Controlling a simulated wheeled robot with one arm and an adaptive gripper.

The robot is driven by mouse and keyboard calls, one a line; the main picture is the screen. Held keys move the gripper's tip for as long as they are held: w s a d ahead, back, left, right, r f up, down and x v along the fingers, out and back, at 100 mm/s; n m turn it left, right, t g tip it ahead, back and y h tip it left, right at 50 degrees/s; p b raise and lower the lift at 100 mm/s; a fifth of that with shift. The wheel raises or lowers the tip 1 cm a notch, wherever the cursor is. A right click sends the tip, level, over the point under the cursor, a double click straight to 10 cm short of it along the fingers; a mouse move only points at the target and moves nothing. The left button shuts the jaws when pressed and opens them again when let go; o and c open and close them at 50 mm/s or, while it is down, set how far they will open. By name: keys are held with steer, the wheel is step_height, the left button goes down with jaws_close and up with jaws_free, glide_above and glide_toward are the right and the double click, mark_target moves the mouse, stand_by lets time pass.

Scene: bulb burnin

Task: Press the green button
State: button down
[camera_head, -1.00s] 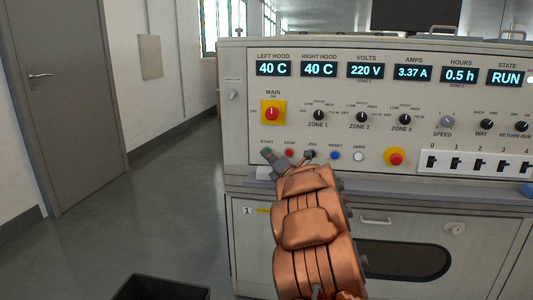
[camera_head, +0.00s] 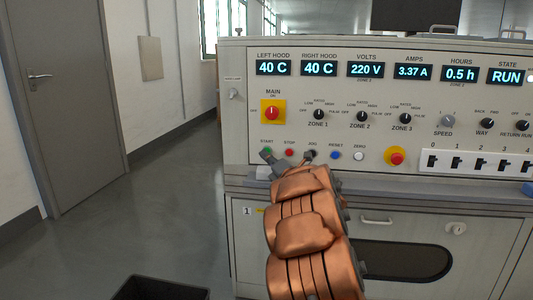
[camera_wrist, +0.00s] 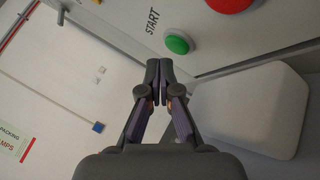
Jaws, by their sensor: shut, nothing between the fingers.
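The green button (camera_wrist: 177,45) shows in the wrist view, round and domed, beside the word START on the pale panel. My gripper (camera_wrist: 159,72) is shut and empty, with its fingertips just below and left of the button in that view. A small gap shows between them in the picture. In the head view my gripper (camera_head: 266,156) is at the START position at the panel's lower left and mostly hides the green button there.
A red STOP button (camera_head: 289,153) is right of START; it also shows in the wrist view (camera_wrist: 229,4). A white rounded block (camera_wrist: 250,108) lies close right of my fingers. Blue and white buttons and a red-on-yellow emergency button (camera_head: 396,157) stand further right.

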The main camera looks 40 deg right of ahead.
steer(key=shift+a, duration=0.1)
steer(key=shift+s+a+f+b, duration=0.15)
steer(key=shift+s+a+b, duration=0.75)
steer(key=shift+a, duration=0.4)
steer(key=shift+s+a, duration=0.55)
steer(key=shift+a, duration=0.15)
